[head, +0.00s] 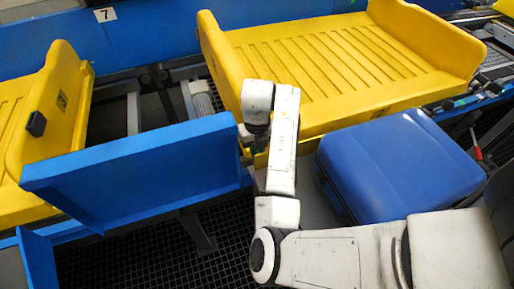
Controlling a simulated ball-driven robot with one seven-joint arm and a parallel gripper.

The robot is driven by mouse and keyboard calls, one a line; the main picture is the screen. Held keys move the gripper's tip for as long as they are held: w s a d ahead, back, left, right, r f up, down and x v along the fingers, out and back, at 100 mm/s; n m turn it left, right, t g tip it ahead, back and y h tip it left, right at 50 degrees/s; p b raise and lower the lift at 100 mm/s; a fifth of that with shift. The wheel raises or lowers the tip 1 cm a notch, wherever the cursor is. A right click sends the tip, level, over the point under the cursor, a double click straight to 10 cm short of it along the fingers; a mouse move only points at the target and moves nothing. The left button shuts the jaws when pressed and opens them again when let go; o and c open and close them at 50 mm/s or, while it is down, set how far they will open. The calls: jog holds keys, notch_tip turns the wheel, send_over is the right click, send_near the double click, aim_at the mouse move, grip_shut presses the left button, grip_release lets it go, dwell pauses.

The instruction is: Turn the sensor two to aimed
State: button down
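My arm reaches from the lower right up to the near edge of the middle yellow tray. My gripper (257,136) points down at its end, by the right end of a blue side panel (130,170). Its fingers are mostly hidden behind the wrist and the arm, so I cannot see whether they are open or hold anything. I cannot pick out sensor two for certain; small yellow and dark parts show beside the gripper, partly covered by my arm.
A yellow tray (335,65) stands behind my arm and another yellow tray (30,150) stands at the left. A blue suitcase (400,165) lies close to the right of my arm. A small red-handled part (476,146) is at the far right. Dark grating (140,255) covers the floor.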

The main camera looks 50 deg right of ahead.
jog(key=c, duration=1.2)
grip_release()
jog(key=shift+o, duration=0.2)
notch_tip(320, 180, up, 11)
jog(key=p, duration=0.3)
jog(key=shift+f, duration=0.15)
